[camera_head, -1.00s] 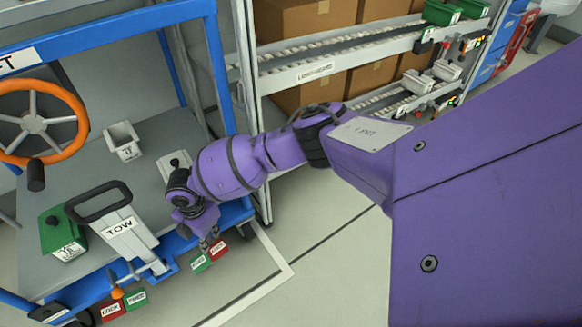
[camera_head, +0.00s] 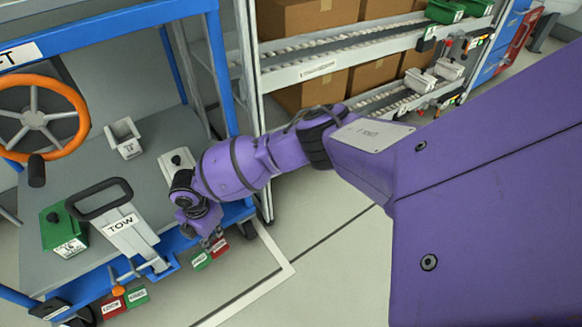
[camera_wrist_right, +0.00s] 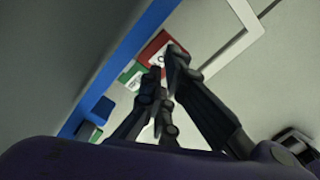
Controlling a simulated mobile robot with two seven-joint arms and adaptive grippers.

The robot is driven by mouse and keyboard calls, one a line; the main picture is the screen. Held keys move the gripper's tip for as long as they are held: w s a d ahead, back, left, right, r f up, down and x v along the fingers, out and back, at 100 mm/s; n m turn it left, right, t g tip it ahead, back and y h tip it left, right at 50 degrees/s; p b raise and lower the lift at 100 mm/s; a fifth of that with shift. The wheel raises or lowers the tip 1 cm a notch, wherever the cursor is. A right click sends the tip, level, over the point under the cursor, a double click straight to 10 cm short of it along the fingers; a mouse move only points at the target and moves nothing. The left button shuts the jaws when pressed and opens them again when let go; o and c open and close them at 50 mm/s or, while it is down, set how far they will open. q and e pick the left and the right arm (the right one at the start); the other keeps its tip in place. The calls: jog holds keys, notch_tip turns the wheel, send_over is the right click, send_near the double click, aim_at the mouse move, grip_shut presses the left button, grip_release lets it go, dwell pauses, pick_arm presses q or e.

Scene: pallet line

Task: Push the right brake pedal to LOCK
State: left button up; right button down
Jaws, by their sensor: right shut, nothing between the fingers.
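The right brake's plates show low on the cart's front right: a green plate (camera_head: 200,261) and a red plate (camera_head: 220,247). Their lettering is too small to read for sure. My right gripper (camera_head: 214,240) is shut and empty, pointing down just above these plates. In the right wrist view its dark fingers (camera_wrist_right: 167,78) cover part of the red plate (camera_wrist_right: 154,47) and the green plate (camera_wrist_right: 130,75). I cannot make out the right pedal itself, nor whether the fingers touch it. My left gripper is not in view.
The blue cart (camera_head: 203,229) carries an orange wheel (camera_head: 34,118), a TOW handle (camera_head: 120,222) and a green bin (camera_head: 63,232). Another red plate (camera_head: 112,305) and green plate (camera_head: 136,296) sit by an orange-tipped lever (camera_head: 118,290). Floor at right is clear; a shelf (camera_head: 320,67) stands behind.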

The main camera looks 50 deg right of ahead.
aim_at(216, 248)
pick_arm(q)
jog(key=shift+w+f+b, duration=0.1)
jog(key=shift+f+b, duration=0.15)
jog(key=shift+b, duration=0.15)
pick_arm(e)
jog(key=shift+f, duration=0.95)
dwell(0.4)
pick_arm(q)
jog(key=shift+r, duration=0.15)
pick_arm(e)
jog(key=shift+r, duration=0.15)
notch_tip(216, 248, up, 2)
jog(key=p, duration=0.2)
jog(key=shift+p, duration=0.35)
pick_arm(q)
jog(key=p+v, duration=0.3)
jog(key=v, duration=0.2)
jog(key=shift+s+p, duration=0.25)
jog(key=shift+p, duration=0.1)
pick_arm(e)
notch_tip(216, 248, up, 5)
jog(key=shift+f, duration=0.15)
jog(key=shift+w, duration=0.1)
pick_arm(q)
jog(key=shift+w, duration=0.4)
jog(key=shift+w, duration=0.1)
